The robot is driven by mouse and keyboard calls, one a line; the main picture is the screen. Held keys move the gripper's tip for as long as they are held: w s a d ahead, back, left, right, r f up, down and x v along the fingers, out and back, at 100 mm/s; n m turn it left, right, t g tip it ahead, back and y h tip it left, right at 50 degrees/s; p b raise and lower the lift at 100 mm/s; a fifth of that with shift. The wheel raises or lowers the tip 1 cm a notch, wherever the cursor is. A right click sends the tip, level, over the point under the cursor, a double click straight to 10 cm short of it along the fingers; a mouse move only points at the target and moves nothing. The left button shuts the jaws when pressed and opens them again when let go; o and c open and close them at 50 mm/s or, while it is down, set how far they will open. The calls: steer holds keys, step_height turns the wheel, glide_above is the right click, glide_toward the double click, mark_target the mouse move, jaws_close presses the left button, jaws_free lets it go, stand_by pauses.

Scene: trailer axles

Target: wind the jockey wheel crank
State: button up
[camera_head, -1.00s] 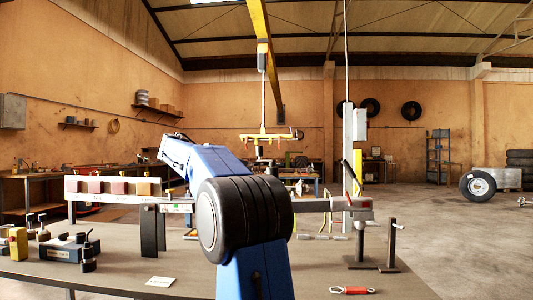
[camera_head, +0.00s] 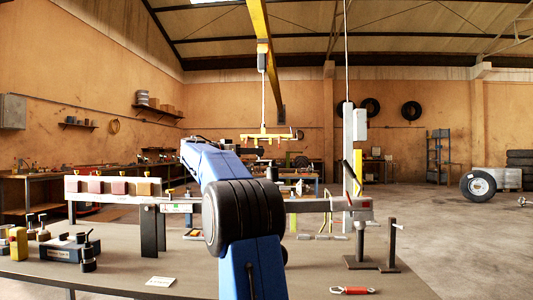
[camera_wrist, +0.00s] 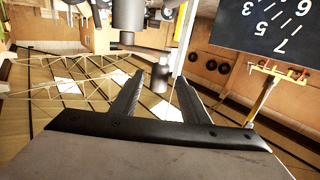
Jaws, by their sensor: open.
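A small dark post with a crank handle (camera_head: 393,245) stands upright at the right end of the bench in the head view. I cannot tell for sure that it is the jockey wheel crank. Beside it, a dark stand (camera_head: 361,245) is under the right end of the grey drawbar (camera_head: 310,205). My gripper (camera_wrist: 157,93) is open in the wrist view, with nothing between its fingertips. Grey cylinders (camera_wrist: 160,75) show beyond the fingertips, apart from them as far as I can tell. In the head view my blue arm hides my gripper.
A red-handled tool (camera_head: 352,290) and a white card (camera_head: 160,281) lie on the bench (camera_head: 120,275). Coloured blocks (camera_head: 115,186) line the beam at left. A yellow hoist (camera_head: 268,135) hangs behind. A dark numbered board (camera_wrist: 280,30) shows upper right in the wrist view.

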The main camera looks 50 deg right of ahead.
steer(key=x, duration=0.7)
steer(key=shift+d, duration=0.2)
jaws_close()
